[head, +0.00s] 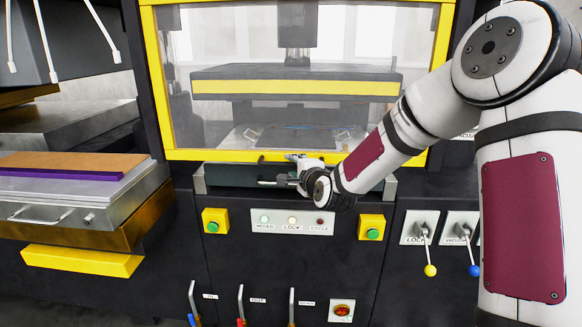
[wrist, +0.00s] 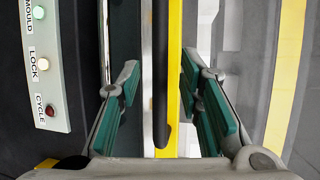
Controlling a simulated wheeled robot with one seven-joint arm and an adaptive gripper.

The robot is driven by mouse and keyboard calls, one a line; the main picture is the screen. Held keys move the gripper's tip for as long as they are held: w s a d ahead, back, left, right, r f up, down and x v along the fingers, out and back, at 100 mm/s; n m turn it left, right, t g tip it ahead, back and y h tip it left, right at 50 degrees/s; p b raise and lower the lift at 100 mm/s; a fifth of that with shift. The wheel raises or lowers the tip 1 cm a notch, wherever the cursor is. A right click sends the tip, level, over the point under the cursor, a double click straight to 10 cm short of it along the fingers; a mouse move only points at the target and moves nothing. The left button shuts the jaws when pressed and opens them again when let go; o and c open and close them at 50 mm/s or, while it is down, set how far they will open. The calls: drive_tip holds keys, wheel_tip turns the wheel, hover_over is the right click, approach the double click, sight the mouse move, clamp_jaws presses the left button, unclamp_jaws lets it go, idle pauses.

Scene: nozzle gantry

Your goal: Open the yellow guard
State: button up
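The yellow guard (head: 200,156) is a yellow frame around a clear pane, and it stands lowered in front of the press in the head view. Its bottom rail (wrist: 175,60) runs upright through the middle of the wrist view. A dark handle bar (wrist: 160,70) lies along that rail. My gripper (head: 287,170) is at the guard's bottom edge, near its middle. In the wrist view its teal-padded fingers (wrist: 162,100) are apart, one on each side of the handle and rail. Gaps show on both sides, so it holds nothing.
Below the guard is a panel (head: 291,221) with MOULD, LOCK and CYCLE lamps, with a green button (head: 212,226) on its left and another (head: 373,233) on its right. LOCK and VACUUM levers (head: 423,236) are at right. A tray bench (head: 80,205) stands at left.

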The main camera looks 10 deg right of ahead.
sight(292, 165)
drive_tip(key=shift+x, duration=1.55)
clamp_jaws()
